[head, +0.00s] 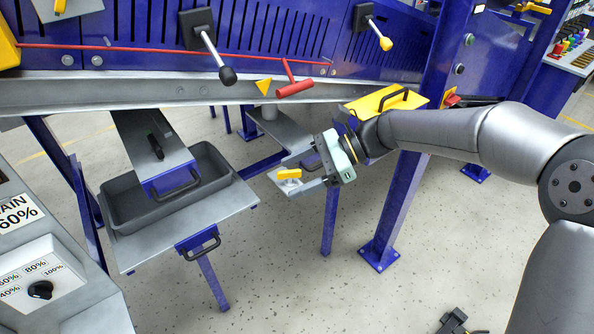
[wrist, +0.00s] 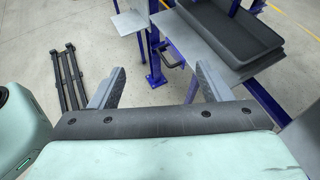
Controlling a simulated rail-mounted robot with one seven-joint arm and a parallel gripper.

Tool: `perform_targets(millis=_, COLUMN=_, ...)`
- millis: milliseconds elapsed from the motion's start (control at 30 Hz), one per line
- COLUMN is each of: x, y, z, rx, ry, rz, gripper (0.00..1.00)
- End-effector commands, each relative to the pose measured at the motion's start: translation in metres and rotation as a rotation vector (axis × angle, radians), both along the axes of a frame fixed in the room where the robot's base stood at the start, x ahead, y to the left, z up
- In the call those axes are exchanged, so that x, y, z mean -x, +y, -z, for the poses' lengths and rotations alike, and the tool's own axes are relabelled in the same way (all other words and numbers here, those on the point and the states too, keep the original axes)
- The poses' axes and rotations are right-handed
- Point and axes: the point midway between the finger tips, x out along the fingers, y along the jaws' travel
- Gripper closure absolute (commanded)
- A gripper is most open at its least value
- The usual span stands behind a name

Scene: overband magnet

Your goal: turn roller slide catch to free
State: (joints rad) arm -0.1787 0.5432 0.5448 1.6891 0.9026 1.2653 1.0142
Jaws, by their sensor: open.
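A small yellow lever (head: 289,173), which looks like the roller slide catch, sits on a light grey plate below the conveyor frame in the head view. It lies crosswise, pointing slightly up to the right. My gripper (head: 303,170) is just right of it in the head view, with nothing held. The gap between the fingers and the lever cannot be judged. In the wrist view my open gripper (wrist: 158,86) shows two spread fingers with only background between them. I cannot make out the yellow lever there.
A dark grey tray (head: 117,207) rests on a metal table left of my gripper. A black-handled slide (head: 140,140) overhangs it. The conveyor beam (head: 200,91) crosses above, with a red T-handle (head: 295,82). A blue post (head: 400,205) stands on the right. Speckled floor shows below.

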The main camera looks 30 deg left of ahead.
Motion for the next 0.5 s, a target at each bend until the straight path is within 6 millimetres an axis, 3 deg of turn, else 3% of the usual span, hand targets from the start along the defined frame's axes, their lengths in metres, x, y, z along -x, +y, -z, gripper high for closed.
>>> perform_targets(millis=133, x=0.008, y=0.011, z=0.024, rx=0.011, ry=-0.395, rz=-0.251, gripper=0.18)
perform_targets(millis=233, x=0.0, y=0.02, z=0.028, rx=0.015, ry=-0.771, rz=-0.506, gripper=0.18)
perform_targets(millis=400, x=-0.026, y=0.037, z=-0.001, rx=0.043, ry=-1.312, rz=-0.901, gripper=0.18)
perform_targets(millis=500, x=-0.037, y=0.043, z=-0.025, rx=0.07, ry=-1.508, rz=-1.057, gripper=0.18)
